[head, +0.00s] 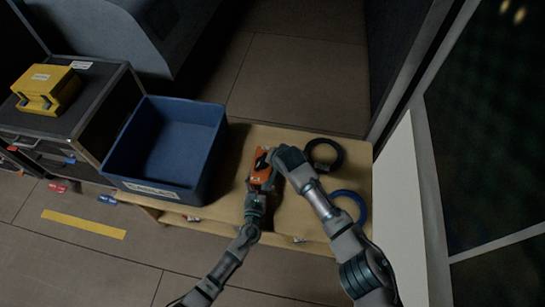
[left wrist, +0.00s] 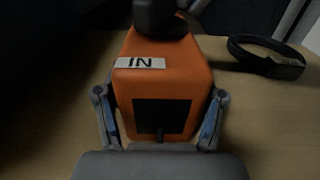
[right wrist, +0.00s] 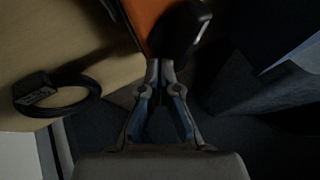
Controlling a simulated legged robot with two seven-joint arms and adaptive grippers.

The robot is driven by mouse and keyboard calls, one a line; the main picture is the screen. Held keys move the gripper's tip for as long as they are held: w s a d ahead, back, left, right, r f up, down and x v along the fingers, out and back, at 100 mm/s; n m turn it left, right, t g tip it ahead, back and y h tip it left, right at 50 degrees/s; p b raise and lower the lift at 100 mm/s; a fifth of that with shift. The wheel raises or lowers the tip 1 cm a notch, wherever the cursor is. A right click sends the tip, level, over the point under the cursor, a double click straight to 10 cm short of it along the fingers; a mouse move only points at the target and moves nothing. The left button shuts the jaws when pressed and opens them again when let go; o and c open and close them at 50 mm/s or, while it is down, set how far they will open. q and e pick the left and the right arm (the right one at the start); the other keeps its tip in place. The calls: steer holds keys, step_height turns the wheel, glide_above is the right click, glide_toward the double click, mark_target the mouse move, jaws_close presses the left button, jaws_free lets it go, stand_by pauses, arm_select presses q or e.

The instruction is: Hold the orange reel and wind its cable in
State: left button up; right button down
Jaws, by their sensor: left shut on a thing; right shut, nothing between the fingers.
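The orange reel (head: 261,169) stands on the wooden table and is partly covered by my grippers in the head view. In the left wrist view the reel (left wrist: 190,78) shows an "IN" label, a dark square panel and a black knob (left wrist: 158,17) at its far end. My left gripper (left wrist: 160,120) is shut on the reel, one finger on each side. My right gripper (right wrist: 160,65) is shut and empty, its fingertips close to the black knob (right wrist: 178,30); whether they touch it I cannot tell. The reel's cable is not clearly visible.
A blue bin (head: 207,165) stands left of the reel. A black coil (head: 338,166) and a blue coil (head: 361,204) lie on the table (head: 232,213) to the right. A yellow case (head: 62,91) sits on a dark cabinet at far left. A pale panel (head: 402,200) borders the right side.

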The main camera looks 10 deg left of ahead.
steer(key=shift+w+a, duration=0.25)
steer(key=shift+a, duration=0.15)
steer(key=shift+w+a, duration=0.3)
steer(key=shift+w, duration=0.1)
